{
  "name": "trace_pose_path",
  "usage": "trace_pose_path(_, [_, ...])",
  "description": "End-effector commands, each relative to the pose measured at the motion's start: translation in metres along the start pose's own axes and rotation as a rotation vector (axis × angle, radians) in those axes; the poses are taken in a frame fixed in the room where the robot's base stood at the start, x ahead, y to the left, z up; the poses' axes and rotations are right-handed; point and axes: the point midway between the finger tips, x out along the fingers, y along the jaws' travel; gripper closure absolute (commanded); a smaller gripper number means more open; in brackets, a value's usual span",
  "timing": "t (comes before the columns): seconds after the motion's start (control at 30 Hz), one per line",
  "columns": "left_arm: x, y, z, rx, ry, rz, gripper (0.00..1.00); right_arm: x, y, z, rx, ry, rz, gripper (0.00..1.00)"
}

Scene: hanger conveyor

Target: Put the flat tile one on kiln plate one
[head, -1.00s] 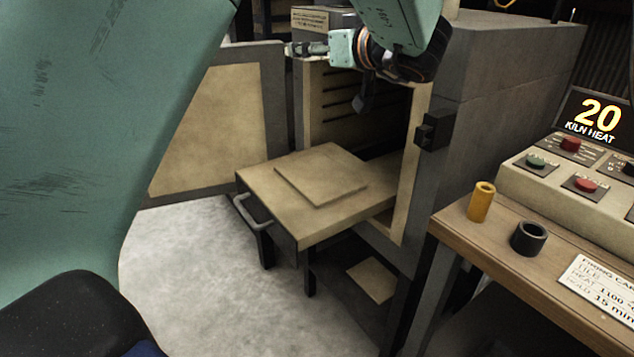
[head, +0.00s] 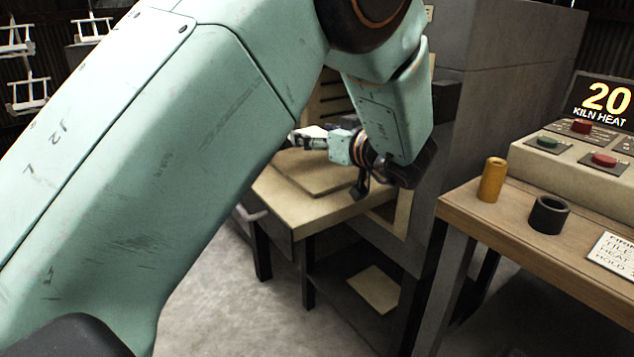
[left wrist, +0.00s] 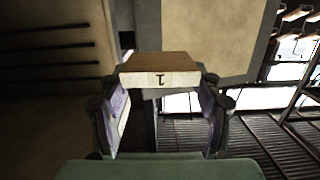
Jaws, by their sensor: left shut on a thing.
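The flat tile one (left wrist: 160,69) shows edge-on in the left wrist view, pale tan with a "1" on its near edge. My left gripper (left wrist: 162,86) is shut on it, one finger at each side. In the head view my left gripper (head: 306,139) is over the far part of a thin square plate (head: 310,178), which I take to be kiln plate one. That plate lies on a tan slab (head: 300,213) in front of the kiln opening. The gap between tile and plate cannot be judged. My arm hides part of the plate. My right gripper is not in view.
The grey kiln (head: 510,90) stands behind, with slotted inner walls. A wooden bench (head: 530,237) at right carries an orange cylinder (head: 492,180), a black ring (head: 548,214) and a control box (head: 575,170). Its display (head: 603,103) reads 20. A tan square (head: 374,289) lies below the slab.

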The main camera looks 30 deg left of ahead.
Motion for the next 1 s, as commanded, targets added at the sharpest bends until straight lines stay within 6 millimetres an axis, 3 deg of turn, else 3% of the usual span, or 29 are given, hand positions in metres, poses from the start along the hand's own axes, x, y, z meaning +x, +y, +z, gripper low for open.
trace_pose_path(0.1, [0.003, 0.001, 0.017, 0.000, 0.002, 0.001, 0.70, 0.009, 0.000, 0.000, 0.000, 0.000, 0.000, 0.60])
trace_pose_path(0.33, [0.004, 0.000, 0.029, -0.001, 0.002, 0.000, 0.70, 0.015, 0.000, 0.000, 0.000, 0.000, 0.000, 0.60])
trace_pose_path(0.6, [0.011, 0.000, 0.074, 0.000, 0.001, 0.000, 0.70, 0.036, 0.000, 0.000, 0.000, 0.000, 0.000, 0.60])
trace_pose_path(1.0, [0.011, 0.001, 0.077, -0.001, 0.001, 0.000, 0.70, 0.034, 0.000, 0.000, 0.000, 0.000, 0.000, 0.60])
